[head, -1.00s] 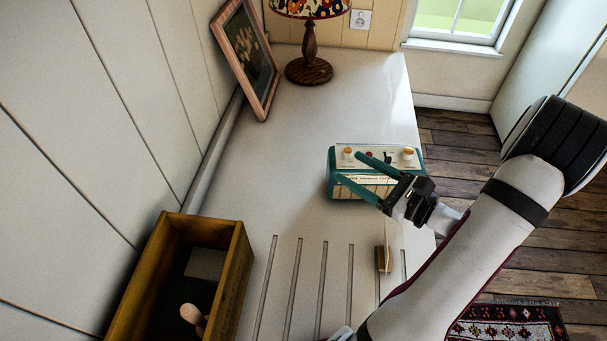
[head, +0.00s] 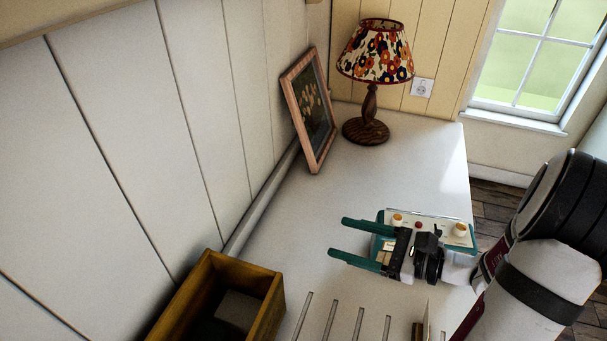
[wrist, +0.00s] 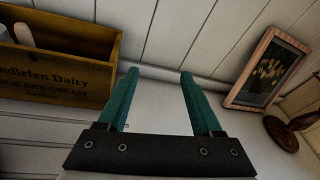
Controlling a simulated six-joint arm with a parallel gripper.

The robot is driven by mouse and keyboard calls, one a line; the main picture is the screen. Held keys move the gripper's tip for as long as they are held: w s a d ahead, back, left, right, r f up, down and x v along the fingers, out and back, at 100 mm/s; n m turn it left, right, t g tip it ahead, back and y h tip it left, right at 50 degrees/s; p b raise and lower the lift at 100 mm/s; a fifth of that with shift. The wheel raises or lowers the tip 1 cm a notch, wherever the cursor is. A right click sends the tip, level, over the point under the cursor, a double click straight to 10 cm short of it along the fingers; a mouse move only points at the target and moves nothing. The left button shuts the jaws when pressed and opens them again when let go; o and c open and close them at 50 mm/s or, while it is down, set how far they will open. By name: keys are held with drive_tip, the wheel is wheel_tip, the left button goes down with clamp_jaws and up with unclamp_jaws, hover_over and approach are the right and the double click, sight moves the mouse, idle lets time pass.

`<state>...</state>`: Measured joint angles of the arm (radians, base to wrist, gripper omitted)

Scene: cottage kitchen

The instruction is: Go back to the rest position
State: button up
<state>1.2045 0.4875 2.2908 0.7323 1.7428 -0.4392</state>
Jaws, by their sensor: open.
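My gripper (head: 352,243) has two teal fingers, spread apart with nothing between them. In the head view it is above the counter and in front of the teal and cream radio-like box (head: 432,222), hiding much of it. The fingers point left, towards the panelled wall. In the wrist view my gripper (wrist: 156,88) also shows open and empty, with the counter's back edge and the wall beyond its tips.
A wooden crate (head: 268,310) stands at the lower left; it also shows in the wrist view (wrist: 60,78). A framed picture (head: 310,110) leans on the wall beside a floral lamp (head: 376,60). The white counter (head: 325,205) is clear between crate and picture.

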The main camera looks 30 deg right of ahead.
drive_tip(key=s+a+r+n+g+y, duration=0.1)
drive_tip(key=s+a+n+g, duration=0.1)
drive_tip(key=a+n+g, duration=0.35)
drive_tip(key=s+a+r+n+g+y, duration=0.1)
drive_tip(key=s+a+n+g, duration=0.15)
drive_tip(key=a, duration=0.65)
drive_tip(key=s+a+f+n+g+h, duration=0.1)
drive_tip(key=s+a+n+g+h, duration=0.3)
drive_tip(key=s+n+h, duration=0.5)
drive_tip(key=s+n, duration=0.2)
drive_tip(key=n, duration=0.1)
drive_tip(key=shift+f+g, duration=0.15)
drive_tip(key=shift+g, duration=0.25)
drive_tip(key=shift+s, duration=0.1)
drive_tip(key=shift+c, duration=0.4)
